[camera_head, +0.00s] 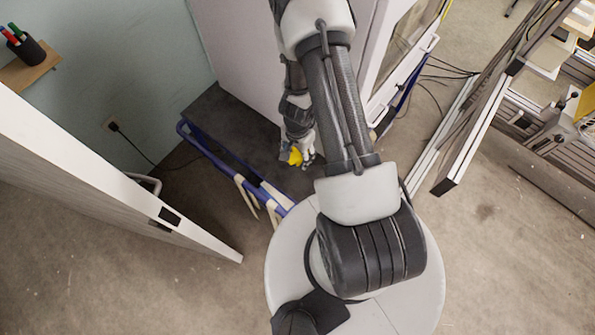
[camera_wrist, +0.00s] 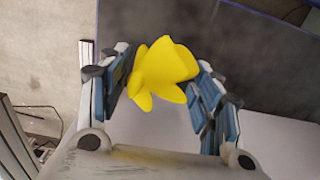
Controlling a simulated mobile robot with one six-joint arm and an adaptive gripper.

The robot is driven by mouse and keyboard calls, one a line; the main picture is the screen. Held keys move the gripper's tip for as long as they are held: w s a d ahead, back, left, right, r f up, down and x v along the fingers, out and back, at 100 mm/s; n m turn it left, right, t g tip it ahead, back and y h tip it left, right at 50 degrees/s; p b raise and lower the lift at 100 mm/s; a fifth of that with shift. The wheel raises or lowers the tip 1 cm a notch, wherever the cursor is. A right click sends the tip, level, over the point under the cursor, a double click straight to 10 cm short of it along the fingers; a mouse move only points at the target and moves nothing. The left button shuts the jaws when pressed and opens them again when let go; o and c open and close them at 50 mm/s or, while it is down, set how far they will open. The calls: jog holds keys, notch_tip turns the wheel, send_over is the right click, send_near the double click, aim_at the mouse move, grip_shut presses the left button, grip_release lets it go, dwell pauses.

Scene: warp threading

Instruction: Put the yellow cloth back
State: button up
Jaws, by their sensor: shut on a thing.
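The yellow cloth (camera_wrist: 165,68) is crumpled and sits between the fingers of my gripper (camera_wrist: 165,88) in the wrist view. My gripper is shut on it. In the head view the cloth (camera_head: 295,157) is a small yellow patch at the end of my arm, with my gripper (camera_head: 301,155) around it. Both are over a dark grey surface with a blue frame (camera_head: 230,158). I cannot tell whether the cloth touches that surface. Part of the cloth is hidden by my gripper in the head view.
A tall pale cabinet (camera_head: 235,45) stands behind the dark surface. A white door or panel (camera_head: 100,175) is at the left. A metal-framed machine (camera_head: 530,120) is at the right. A pen cup (camera_head: 27,50) is on a wooden shelf. The floor at lower left is clear.

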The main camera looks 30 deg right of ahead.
notch_tip(320, 180, down, 10)
jog(key=b, duration=0.9)
jog(key=shift+f, duration=0.2)
jog(key=shift+f+b, duration=0.2)
jog(key=shift+b, duration=0.1)
jog(key=o, duration=1)
jog(key=shift+r, duration=0.1)
jog(key=shift+c, duration=0.2)
